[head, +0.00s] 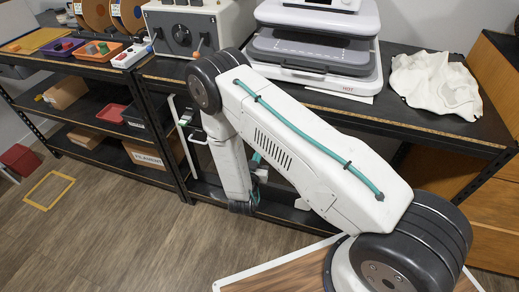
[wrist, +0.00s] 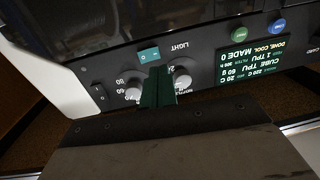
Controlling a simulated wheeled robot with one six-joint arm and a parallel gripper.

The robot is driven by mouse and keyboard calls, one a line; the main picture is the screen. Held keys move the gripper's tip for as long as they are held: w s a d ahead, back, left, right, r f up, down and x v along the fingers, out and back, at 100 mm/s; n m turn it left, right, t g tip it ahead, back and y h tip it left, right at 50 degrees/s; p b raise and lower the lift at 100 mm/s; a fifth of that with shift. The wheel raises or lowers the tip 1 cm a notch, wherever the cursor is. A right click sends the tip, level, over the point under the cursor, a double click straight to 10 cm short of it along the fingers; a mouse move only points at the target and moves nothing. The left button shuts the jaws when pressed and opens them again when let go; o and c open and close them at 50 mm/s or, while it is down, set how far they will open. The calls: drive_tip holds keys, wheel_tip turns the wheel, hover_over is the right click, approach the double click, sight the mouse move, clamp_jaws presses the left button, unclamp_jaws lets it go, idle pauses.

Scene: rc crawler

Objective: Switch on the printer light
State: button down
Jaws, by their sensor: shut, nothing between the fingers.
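The printer's dark front panel (wrist: 218,50) fills the upper part of the wrist view, with its lettering upside down. A teal rocker switch (wrist: 149,54) sits beside the word LIGHT. My gripper (wrist: 158,72) is shut and empty, its dark green fingers pointing at the panel between two white knobs (wrist: 132,93) (wrist: 182,79). The fingertips appear just below the teal switch in the picture; I cannot tell whether they touch the panel.
The panel also has a black rocker switch (wrist: 99,92), a green button (wrist: 237,30), a blue button (wrist: 279,26) and a lit green display (wrist: 252,58). Above, the bench holds a heat press (head: 315,45), a grey box (head: 185,30) and a white cloth (head: 435,85).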

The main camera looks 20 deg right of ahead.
drive_tip(key=s+a, duration=0.5)
drive_tip(key=a, duration=0.1)
idle(0.4)
